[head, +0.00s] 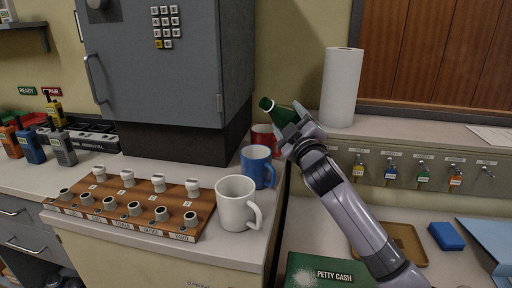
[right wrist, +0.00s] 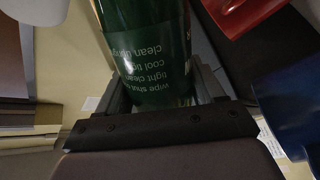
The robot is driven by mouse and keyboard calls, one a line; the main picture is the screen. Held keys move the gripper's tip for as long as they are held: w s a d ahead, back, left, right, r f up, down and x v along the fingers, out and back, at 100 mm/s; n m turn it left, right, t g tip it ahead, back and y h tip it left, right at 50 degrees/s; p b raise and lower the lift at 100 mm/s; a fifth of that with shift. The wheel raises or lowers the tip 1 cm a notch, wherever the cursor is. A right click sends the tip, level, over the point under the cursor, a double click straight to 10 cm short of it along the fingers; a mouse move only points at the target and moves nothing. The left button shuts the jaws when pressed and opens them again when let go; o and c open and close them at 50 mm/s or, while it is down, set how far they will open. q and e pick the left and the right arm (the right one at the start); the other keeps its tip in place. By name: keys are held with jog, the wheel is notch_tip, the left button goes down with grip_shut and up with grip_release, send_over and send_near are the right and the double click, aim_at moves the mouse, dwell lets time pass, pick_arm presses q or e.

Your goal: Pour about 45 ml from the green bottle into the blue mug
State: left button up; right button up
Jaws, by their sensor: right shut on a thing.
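The green bottle (head: 277,111) is held in my right gripper (head: 294,132), tilted, with its visible end pointing up and left in the head view. In the right wrist view the bottle (right wrist: 152,45) sits between the fingers, its pale print upside down. The blue mug (head: 257,168) stands upright on the counter, below and left of the gripper, apart from the bottle. A dark blue shape at the right edge of the right wrist view seems to be this mug (right wrist: 290,105). The mug's inside and the liquid level are hidden. My left gripper is out of view.
A red mug (head: 264,137) stands just behind the blue mug, and a white mug (head: 236,204) in front of it. A wooden rack (head: 130,207) with stamps lies left. A paper roll (head: 341,87) stands behind right. A grey cabinet (head: 165,65) rises behind.

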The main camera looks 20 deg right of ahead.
jog(key=a+m+p, duration=0.1)
jog(key=r+m, duration=0.1)
jog(key=m, duration=0.1)
jog(key=shift+a+r+m+g+h+p, duration=0.2)
jog(key=shift+a+m+g+h+p, duration=0.1)
jog(key=shift+a+g+p, duration=0.1)
jog(key=shift+d+f+m, duration=0.15)
jog(key=shift+f+m, duration=0.45)
jog(key=shift+f, duration=0.05)
jog(key=shift+d+r+m+g+h+p, duration=0.15)
jog(key=shift+m+p, duration=0.2)
jog(key=shift+m, duration=0.25)
jog(key=shift+d+r+m+g+h+p, duration=0.15)
jog(key=shift+m+p, duration=0.2)
jog(key=shift+m, duration=0.25)
notch_tip(320, 180, down, 2)
jog(key=shift+s+a+f+m+g, duration=0.1)
jog(key=shift+m+g, duration=0.1)
jog(key=shift+m, duration=0.35)
jog(key=shift+s+a+r+m+g, duration=0.1)
jog(key=shift+m+g, duration=0.1)
jog(key=shift+m, duration=0.35)
notch_tip(320, 180, up, 3)
jog(key=p, duration=0.3)
jog(key=shift+m, duration=0.3)
jog(key=shift+r+p, duration=0.25)
jog(key=shift+p, duration=0.15)
jog(key=shift+r+m+p, duration=0.4)
jog(key=shift+r+m, duration=0.2)
jog(key=shift+r, duration=0.6)
